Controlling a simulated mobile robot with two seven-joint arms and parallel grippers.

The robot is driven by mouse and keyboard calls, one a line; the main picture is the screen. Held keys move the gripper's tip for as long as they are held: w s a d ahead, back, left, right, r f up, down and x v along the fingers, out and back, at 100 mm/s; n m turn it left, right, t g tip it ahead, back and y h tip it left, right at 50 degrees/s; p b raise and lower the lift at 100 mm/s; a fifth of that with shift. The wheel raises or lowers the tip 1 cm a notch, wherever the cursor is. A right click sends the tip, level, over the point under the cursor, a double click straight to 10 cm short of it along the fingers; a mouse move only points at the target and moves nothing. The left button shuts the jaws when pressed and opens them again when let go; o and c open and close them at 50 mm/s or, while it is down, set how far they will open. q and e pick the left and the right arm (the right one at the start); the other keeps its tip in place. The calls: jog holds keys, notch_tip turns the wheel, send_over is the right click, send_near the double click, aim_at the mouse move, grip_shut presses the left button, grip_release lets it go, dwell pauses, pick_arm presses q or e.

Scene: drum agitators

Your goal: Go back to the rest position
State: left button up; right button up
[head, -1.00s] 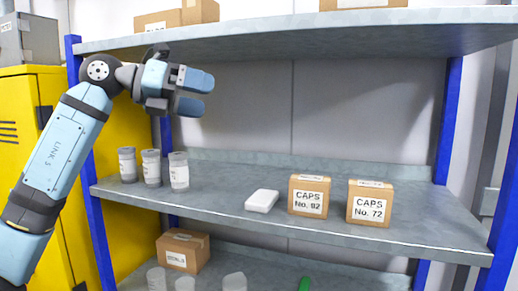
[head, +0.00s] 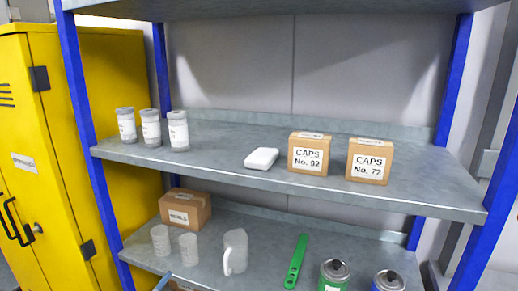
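Neither of my grippers is visible in the head view. A small light-blue piece (head: 163,282) at the bottom edge, left of centre, looks like part of my arm, but no fingertips show. The shelf unit stands ahead, with its middle shelf (head: 225,166) in full view. On that shelf stand several things: three lidded jars (head: 151,129) at the left, a white block (head: 262,158) in the middle, and two cardboard boxes, CAPS No. 92 (head: 308,155) and CAPS No. 72 (head: 369,161), at the right.
The lower shelf (head: 209,265) holds a cardboard box (head: 185,209), two clear cups (head: 160,240), a clear jug (head: 235,252), a green tool (head: 296,262) and two cans (head: 334,275). Blue posts (head: 86,150) flank the shelves. A yellow cabinet (head: 100,120) stands at the left.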

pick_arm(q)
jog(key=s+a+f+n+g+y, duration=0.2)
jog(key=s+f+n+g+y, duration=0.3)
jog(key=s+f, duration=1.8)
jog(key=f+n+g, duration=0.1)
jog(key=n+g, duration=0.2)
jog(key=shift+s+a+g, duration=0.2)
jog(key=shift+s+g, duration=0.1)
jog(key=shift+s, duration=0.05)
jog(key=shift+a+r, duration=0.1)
